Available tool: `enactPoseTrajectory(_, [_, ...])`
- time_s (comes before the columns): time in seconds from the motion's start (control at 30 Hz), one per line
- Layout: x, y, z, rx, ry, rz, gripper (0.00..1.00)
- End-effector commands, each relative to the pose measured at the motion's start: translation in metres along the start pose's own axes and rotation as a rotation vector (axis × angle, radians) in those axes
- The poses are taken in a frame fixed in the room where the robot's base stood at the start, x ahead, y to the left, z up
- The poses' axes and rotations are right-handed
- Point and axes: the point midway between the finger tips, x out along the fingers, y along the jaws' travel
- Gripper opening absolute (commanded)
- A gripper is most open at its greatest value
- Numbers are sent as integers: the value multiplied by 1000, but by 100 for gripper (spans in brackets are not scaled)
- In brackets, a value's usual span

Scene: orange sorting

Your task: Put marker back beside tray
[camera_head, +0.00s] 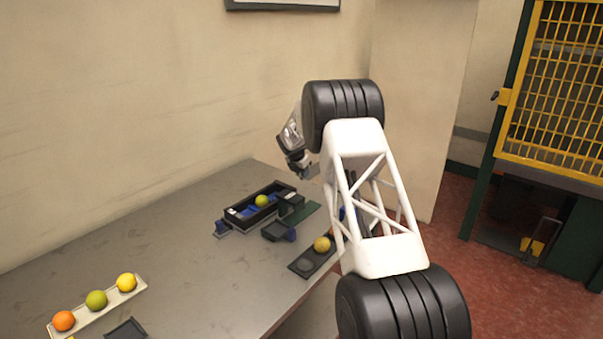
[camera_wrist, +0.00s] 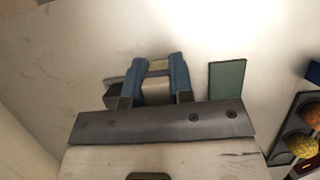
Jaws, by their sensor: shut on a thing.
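My gripper (camera_head: 306,170) is over the far end of the table, beyond the black tray. In the wrist view my gripper (camera_wrist: 160,68) has its blue fingers closed on a small pale tan piece, which I take to be the marker (camera_wrist: 158,65). Its full shape is hidden between the fingers. The black tray (camera_head: 232,224) stands on the table with a yellow-green fruit (camera_head: 262,201) in it. A dark narrow tray (camera_head: 299,268) to its right holds a yellow-orange fruit (camera_head: 322,244).
A flat green piece (camera_wrist: 228,79) lies to the right of my fingers. A white tray (camera_head: 80,321) with an orange, a green and a yellow fruit lies at the near left. A small dark tray (camera_head: 126,330) is beside it. The middle left of the table (camera_head: 150,235) is clear.

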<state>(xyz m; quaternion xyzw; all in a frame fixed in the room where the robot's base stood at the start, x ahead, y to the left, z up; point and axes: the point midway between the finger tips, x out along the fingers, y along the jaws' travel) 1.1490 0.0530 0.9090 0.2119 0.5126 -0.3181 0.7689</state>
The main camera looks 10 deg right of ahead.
Motion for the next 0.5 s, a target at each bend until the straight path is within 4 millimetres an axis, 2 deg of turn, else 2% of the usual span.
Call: enactPoseTrajectory(0.5, [18, 0, -8, -1, 1, -1, 0])
